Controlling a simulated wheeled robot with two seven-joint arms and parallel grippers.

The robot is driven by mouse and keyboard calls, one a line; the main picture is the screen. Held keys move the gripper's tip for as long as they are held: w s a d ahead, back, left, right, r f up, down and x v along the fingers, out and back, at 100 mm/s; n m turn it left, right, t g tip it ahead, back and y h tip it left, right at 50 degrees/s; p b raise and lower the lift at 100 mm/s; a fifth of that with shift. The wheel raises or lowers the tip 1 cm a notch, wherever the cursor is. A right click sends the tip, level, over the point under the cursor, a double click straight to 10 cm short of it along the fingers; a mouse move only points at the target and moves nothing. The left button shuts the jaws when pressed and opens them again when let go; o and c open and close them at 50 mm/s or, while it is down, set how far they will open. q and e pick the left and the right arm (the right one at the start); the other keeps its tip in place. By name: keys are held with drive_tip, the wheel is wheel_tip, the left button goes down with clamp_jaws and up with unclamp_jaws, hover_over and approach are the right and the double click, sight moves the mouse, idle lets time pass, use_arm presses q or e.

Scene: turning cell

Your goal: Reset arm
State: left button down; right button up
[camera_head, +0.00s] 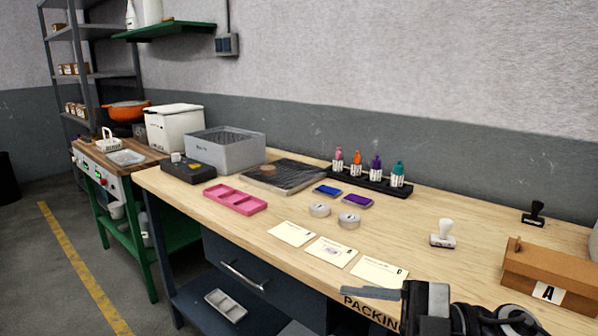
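My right gripper (372,294) shows at the lower right, in front of the wooden workbench (460,210). A flat grey finger points left over the bench's front edge, and the dark wrist lies behind it to the right. Whether the fingers are open or shut is not clear from this side. I see nothing held in it. My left gripper is not in view.
On the bench stand paper cards (335,251), a white-handled stamp (443,233), a black stamp (534,214), a brown box (550,275), a pink tray (235,199), ink pads (357,200) and a bottle rack (368,182). Floor (60,270) at left is clear.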

drive_tip(key=w+d+f+m+t+h, duration=0.2)
drive_tip(key=d+f+m+t+h, duration=0.2)
drive_tip(key=f+m+t+h, duration=0.85)
drive_tip(key=s+d+f+m+g+h, duration=0.1)
drive_tip(key=s+f+m+g, duration=0.1)
drive_tip(key=s+f+m, duration=0.3)
drive_tip(key=s+d+f+m+g+h, duration=0.1)
drive_tip(key=s+f+m+g+h, duration=0.1)
drive_tip(key=s+f+m, duration=0.4)
wheel_tip(320, 180, down, 5)
drive_tip(key=shift+s+d+f+g, duration=0.1)
drive_tip(key=shift+s+d+g, duration=0.05)
drive_tip(key=shift+s+g, duration=0.35)
